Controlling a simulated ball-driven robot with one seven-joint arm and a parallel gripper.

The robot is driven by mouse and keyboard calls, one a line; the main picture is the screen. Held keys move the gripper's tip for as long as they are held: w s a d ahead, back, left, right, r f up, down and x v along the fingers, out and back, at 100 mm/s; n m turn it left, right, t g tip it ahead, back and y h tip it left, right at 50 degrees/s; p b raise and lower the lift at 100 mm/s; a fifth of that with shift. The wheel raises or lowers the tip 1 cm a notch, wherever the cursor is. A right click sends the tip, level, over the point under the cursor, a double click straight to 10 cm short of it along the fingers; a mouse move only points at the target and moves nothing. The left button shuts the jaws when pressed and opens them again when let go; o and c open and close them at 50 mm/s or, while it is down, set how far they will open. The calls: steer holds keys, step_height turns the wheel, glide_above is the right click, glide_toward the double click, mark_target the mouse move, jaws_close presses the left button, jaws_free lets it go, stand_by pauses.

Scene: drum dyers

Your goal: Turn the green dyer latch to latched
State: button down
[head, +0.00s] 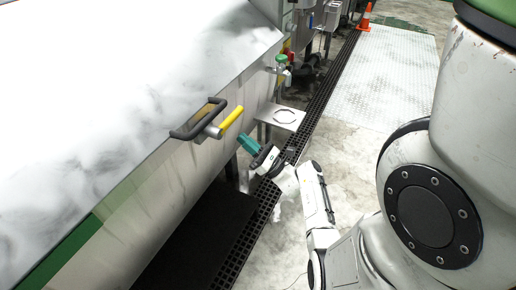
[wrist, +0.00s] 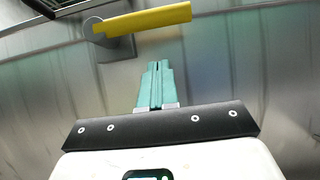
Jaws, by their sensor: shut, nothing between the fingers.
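The dyer (head: 150,185) is a large pale metal body on the left of the head view, with a green band (head: 62,252) low on it. Its latch has a yellow lever (head: 231,122) on a grey pivot, pointing up and to the right beside a black handle (head: 181,135). In the wrist view the yellow lever (wrist: 150,20) lies nearly level across the top, its pivot at its left end. My gripper (head: 243,140) has teal fingers, shut and empty, just below the lever. In the wrist view my gripper (wrist: 157,66) points up at the lever, with a visible gap.
A black floor grating (head: 262,205) runs along the dyer's foot. A small metal stand (head: 283,117) and a green-topped valve (head: 281,60) are beyond the lever. An orange cone (head: 365,17) is far back. The concrete floor to the right of the grating is partly clear.

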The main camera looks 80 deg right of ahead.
mark_target(241, 111)
steer(key=shift+w+d+r+p, duration=0.1)
steer(key=shift+w+r+p, duration=0.2)
steer(key=shift+r, duration=0.45)
steer(key=shift+w+r+p, duration=0.2)
steer(key=shift+r+p, duration=0.15)
steer(key=shift+r, duration=0.35)
steer(key=shift+w+d+r+p, duration=0.1)
steer(key=shift+w+r+p, duration=0.2)
steer(key=shift+r, duration=0.45)
steer(key=shift+s+d+r+n+y+b, duration=0.1)
steer(key=shift+r+n+y+b, duration=0.3)
steer(key=shift+n+y, duration=0.55)
step_height(241, 111, up, 6)
steer(key=n+y, duration=0.2)
steer(key=n, duration=0.2)
steer(key=n+g+y+b, duration=0.1)
steer(key=n+y, duration=0.2)
steer(key=n, duration=0.1)
steer(key=n+y, duration=0.3)
steer(key=n, duration=0.2)
steer(key=shift+f+g+y+b, duration=0.15)
steer(key=shift+g+y+b, duration=0.1)
steer(key=shift+g+b, duration=0.1)
steer(key=shift+a+r+n+g+y+p, duration=0.2)
steer(key=shift+r+n+g+y+p, duration=0.35)
steer(key=shift+n, duration=0.7)
steer(key=shift+a+r, duration=0.25)
steer(key=shift+r, duration=0.25)
steer(key=shift+a, duration=0.1)
